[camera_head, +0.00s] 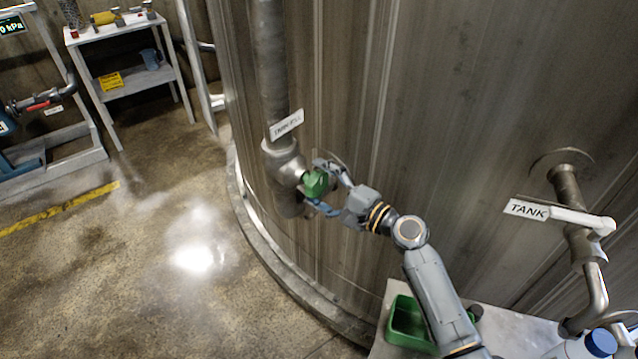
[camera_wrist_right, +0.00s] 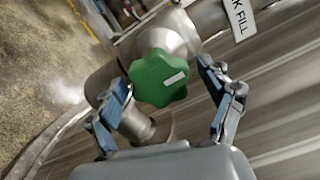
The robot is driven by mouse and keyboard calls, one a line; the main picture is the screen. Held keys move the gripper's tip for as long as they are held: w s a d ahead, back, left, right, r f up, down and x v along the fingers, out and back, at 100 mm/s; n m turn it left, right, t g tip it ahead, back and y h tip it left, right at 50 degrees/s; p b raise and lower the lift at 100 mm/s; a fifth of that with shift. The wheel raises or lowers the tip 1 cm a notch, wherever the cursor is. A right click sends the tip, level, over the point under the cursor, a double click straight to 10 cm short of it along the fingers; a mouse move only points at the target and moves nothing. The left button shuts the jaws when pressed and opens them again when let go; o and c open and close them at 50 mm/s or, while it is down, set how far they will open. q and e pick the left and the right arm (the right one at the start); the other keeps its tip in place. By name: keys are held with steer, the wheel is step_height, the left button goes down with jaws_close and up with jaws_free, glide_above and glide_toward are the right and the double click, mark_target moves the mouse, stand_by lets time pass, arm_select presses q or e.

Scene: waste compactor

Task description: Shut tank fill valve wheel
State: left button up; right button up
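The green lobed valve wheel (camera_head: 317,183) sits on the side of a grey valve body (camera_head: 283,160) on a vertical pipe against the tank. In the right wrist view the wheel (camera_wrist_right: 159,78) shows a pale mark on its face. My right gripper (camera_head: 324,187) is at the wheel, with blue-padded fingers spread to either side of it. In the right wrist view the open fingers (camera_wrist_right: 168,96) stand apart with gaps to the wheel; contact is not visible. A label ending in "K FILL" (camera_wrist_right: 240,14) is beside the valve. My left gripper is not in view.
The big tank wall (camera_head: 430,130) stands close behind the wheel. A "TANK" label (camera_head: 526,209) and pipe with a white lever (camera_head: 570,217) are at the right. A green bin (camera_head: 404,318) sits on a table at the bottom. The floor at left is clear; a shelf (camera_head: 125,80) stands behind.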

steer(key=shift+s+d, duration=0.1)
steer(key=shift+d, duration=0.05)
steer(key=v, duration=1.1)
steer(key=shift+s+d, duration=0.3)
